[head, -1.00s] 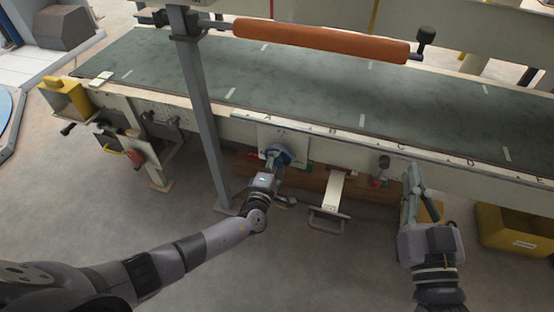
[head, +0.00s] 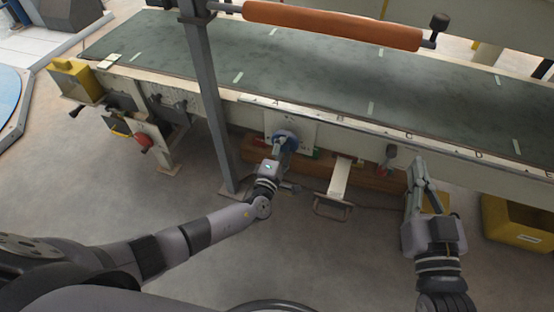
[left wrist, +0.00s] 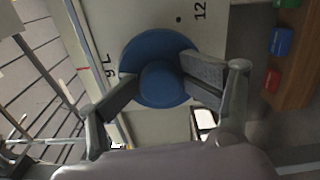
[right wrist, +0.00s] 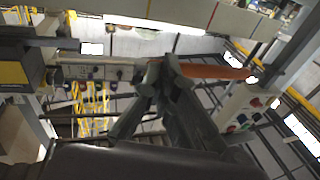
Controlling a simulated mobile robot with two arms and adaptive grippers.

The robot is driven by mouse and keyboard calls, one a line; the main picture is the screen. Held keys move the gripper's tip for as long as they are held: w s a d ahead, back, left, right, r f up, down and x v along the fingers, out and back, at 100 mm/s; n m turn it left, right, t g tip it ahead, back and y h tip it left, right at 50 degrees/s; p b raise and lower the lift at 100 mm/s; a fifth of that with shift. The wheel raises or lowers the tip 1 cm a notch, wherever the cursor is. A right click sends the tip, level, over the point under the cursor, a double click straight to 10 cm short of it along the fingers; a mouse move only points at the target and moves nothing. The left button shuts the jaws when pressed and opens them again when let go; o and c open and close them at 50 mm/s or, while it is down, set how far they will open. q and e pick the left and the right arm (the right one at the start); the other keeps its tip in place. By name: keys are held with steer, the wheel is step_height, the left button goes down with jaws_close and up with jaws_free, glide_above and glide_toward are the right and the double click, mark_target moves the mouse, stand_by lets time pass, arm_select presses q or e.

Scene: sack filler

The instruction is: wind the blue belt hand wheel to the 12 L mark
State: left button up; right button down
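The blue belt hand wheel (head: 287,136) is on a pale panel (head: 303,128) on the front of the belt frame. In the left wrist view the round blue wheel (left wrist: 150,45) shows its raised hub between my fingers. A "12" (left wrist: 200,10) is printed at the upper right of the wheel and a "9 L" (left wrist: 108,66) at its left. No pointer on the wheel is clear to see. My left gripper (left wrist: 161,76) has a finger on each side of the hub, seemingly touching it. My right gripper (head: 417,163) is shut and empty, before the frame at right.
A grey post (head: 207,100) stands left of the wheel. A pale pedal-like bar (head: 338,182) sticks out low, right of the wheel. A dark knob (head: 390,152) is near my right gripper. A yellow bin (head: 520,225) stands on the floor at right. An orange roller (head: 330,24) spans above the belt.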

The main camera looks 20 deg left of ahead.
arm_select(q)
steer(key=shift+s+a+p, duration=0.1)
steer(key=shift+s+p, duration=0.35)
steer(key=shift+s, duration=0.5)
steer(key=shift+s+p, duration=0.45)
steer(key=shift+s, duration=0.5)
steer(key=shift+s+p, duration=0.4)
steer(key=shift+s, duration=0.6)
steer(key=shift+s+a+p, duration=0.1)
steer(key=shift+s+p, duration=0.35)
steer(key=shift+s, duration=0.65)
arm_select(e)
steer(key=s+d+f+g+h, duration=0.1)
steer(key=s+d+f+g, duration=0.1)
steer(key=f, duration=0.5)
steer(key=s+d+f+g+h, duration=0.2)
steer(key=s+f+g, duration=0.3)
steer(key=f+g, duration=0.2)
arm_select(q)
steer(key=shift+c, duration=0.5)
arm_select(e)
steer(key=shift+w+f, duration=0.1)
